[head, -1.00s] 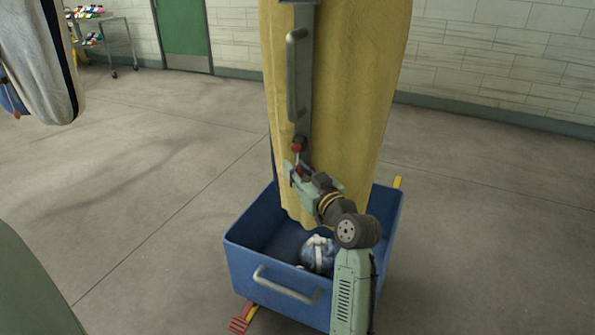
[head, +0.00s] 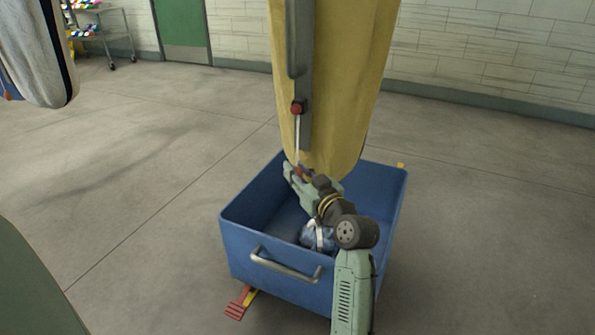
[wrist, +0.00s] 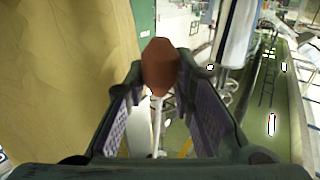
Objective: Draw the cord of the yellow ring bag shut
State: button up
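The yellow bag (head: 335,90) hangs over a blue bin, and its lower end is narrow and rounded. A grey bar runs down its front to a red fitting (head: 297,107). The yellow cloth (wrist: 60,70) is close on the left. The ring is not clearly visible.
The blue bin (head: 240,240) stands under the bag with a blue and white bundle (head: 318,238) inside. Another pale bag (head: 35,60) hangs at the left. A shelf cart (head: 100,38) stands far back. Open floor lies on both sides.

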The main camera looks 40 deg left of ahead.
jog(key=o, duration=0.4)
jog(key=shift+a+f, duration=0.1)
jog(key=shift+f, duration=0.3)
jog(key=shift+r, duration=0.1)
notch_tip(320, 180, up, 10)
dwell(0.6)
